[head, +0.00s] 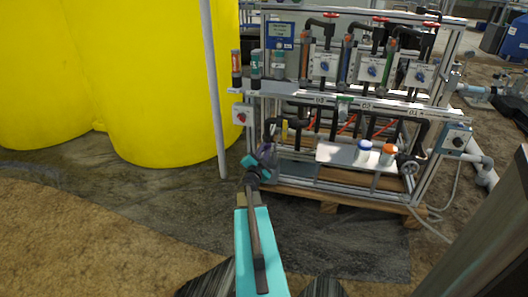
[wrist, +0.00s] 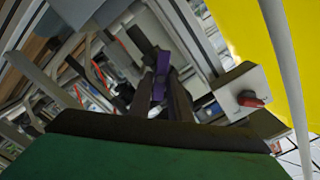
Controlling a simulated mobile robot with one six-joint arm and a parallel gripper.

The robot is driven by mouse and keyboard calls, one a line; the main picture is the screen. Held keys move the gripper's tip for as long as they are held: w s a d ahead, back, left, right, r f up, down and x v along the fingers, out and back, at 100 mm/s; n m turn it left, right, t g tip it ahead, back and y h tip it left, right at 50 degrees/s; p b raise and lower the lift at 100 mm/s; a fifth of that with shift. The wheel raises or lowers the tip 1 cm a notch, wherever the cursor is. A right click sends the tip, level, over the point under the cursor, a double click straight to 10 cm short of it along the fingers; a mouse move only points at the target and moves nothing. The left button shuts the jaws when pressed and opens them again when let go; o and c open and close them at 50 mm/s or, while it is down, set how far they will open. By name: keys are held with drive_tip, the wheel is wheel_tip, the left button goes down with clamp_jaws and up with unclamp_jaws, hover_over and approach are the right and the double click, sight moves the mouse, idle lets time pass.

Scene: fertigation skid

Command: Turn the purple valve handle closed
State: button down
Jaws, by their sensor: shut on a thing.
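The purple valve handle (head: 265,150) is at the lower left corner of the skid frame, beside a dark pipe. In the head view my gripper (head: 258,164) reaches it and partly covers it. In the wrist view the purple handle (wrist: 161,74) stands between the two dark fingers of my gripper (wrist: 163,92), which are shut on it. The valve body behind the handle is mostly hidden by the fingers, so I cannot tell the handle's exact turn angle.
A switch box with a red knob (head: 241,115) is close by; it also shows in the wrist view (wrist: 247,99). A grey post (head: 214,90) and yellow tanks (head: 150,80) stand left. A shelf (head: 345,156) holds two small bottles. The floor in front is open.

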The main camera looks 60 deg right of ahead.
drive_tip(key=shift+w+a+f+m+b, duration=0.1)
drive_tip(key=shift+w+f+m+b, duration=0.1)
drive_tip(key=shift+m+b, duration=1.5)
drive_tip(key=shift+w+a+f+m+b, duration=0.15)
drive_tip(key=shift+m+b, duration=0.6)
drive_tip(key=shift+m, duration=1.85)
drive_tip(key=shift+s+d, duration=0.1)
drive_tip(key=shift+d, duration=0.05)
drive_tip(key=c, duration=1.8)
unclamp_jaws()
drive_tip(key=shift+o, duration=0.4)
drive_tip(key=shift+s, duration=0.1)
drive_tip(key=shift+s, duration=0.15)
